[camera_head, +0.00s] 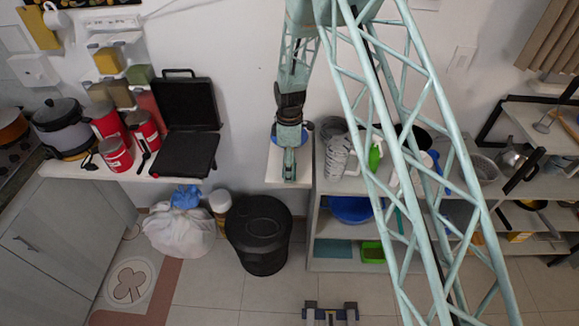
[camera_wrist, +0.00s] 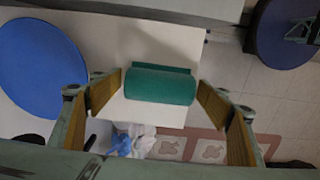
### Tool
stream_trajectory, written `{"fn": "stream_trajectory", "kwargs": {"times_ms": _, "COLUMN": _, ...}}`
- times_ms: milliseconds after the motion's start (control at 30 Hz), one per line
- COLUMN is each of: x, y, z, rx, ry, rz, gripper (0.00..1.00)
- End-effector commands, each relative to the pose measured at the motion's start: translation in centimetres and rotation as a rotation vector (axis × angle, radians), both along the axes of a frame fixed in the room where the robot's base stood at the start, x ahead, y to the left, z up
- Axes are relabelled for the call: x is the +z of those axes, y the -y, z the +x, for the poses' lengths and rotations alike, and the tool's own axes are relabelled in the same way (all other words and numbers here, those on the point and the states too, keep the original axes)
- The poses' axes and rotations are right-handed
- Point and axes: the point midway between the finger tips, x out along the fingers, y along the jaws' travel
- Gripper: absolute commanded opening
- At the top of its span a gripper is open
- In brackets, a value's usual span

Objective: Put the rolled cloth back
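The rolled cloth (camera_wrist: 160,86) is a green cylinder over a white surface in the wrist view, lying crosswise in the picture. My gripper (camera_wrist: 159,77) has its two fingers spread, one at each end of the roll. The fingertips look very near the ends, but I cannot tell whether they touch. In the head view my gripper (camera_head: 289,173) points down over the white ledge (camera_head: 273,165) at the left end of the shelf unit. The cloth is not discernible there, hidden by my arm and gripper.
A blue disc (camera_wrist: 38,67) lies left of the cloth. A dark round bin (camera_head: 260,232) stands on the floor below the ledge, beside a white bag (camera_head: 180,232). Jars and a green bottle (camera_head: 375,155) crowd the shelf top right of my gripper.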

Motion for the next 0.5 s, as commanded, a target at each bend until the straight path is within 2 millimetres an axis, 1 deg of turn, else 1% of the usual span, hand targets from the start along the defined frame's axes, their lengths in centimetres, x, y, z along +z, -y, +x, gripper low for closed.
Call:
{"fn": "stream_trajectory", "kwargs": {"times_ms": 333, "x": 0.08, "y": 0.00, "z": 0.00, "rx": 0.000, "ry": 0.000, "rz": 0.000, "gripper": 0.70}}
{"fn": "stream_trajectory", "kwargs": {"times_ms": 500, "x": 0.46, "y": -0.01, "z": 0.01, "rx": 0.000, "ry": 0.000, "rz": 0.000, "gripper": 0.70}}
